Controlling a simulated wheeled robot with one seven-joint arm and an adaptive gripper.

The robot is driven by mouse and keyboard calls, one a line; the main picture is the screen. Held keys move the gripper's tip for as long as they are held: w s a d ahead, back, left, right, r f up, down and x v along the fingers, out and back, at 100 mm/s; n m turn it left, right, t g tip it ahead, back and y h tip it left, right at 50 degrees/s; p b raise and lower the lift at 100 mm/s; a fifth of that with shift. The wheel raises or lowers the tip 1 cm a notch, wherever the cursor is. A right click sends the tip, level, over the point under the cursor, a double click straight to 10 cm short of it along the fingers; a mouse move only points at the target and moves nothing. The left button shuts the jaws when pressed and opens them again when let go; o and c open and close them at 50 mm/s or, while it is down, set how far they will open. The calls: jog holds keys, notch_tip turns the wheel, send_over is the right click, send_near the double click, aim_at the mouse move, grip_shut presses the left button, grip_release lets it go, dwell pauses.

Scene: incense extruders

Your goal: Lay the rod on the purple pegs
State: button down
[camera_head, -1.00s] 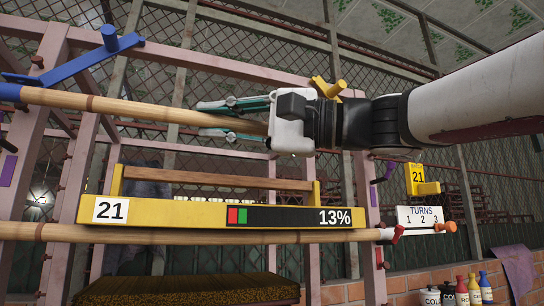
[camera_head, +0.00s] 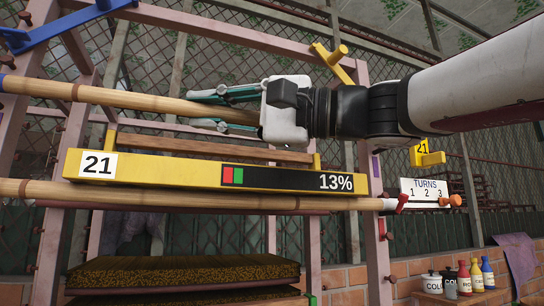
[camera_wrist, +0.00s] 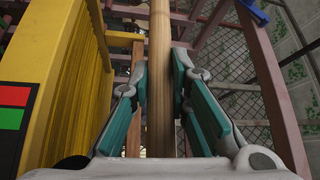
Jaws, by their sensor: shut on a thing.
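My gripper (camera_head: 222,108) is shut on a light bamboo rod (camera_head: 110,97) near its right end. The rod runs left, roughly level, above the yellow beam. In the wrist view the rod (camera_wrist: 159,60) passes between the teal finger pads (camera_wrist: 168,105). Of the purple pegs, only a small dark piece (camera_head: 378,152) shows by the right post, just under my arm; the rest is hidden. The left purple peg cannot be made out clearly. The rod's left end reaches the picture's left edge.
A yellow beam (camera_head: 200,172) marked 21 and 13% lies under the held rod. A second bamboo rod (camera_head: 230,201) runs below it. Blue (camera_head: 75,22) and yellow (camera_head: 333,64) pegs sit higher on the pink frame (camera_head: 375,235). Bottles (camera_head: 475,275) stand lower right.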

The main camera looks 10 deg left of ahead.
jog(key=c, duration=1.1)
grip_release()
jog(key=shift+s, duration=0.1)
jog(key=s+d+b, duration=0.2)
jog(key=s+d, duration=0.3)
jog(key=s, duration=0.3)
jog(key=shift+s+d, duration=0.15)
jog(key=shift+s, duration=0.05)
dwell(0.7)
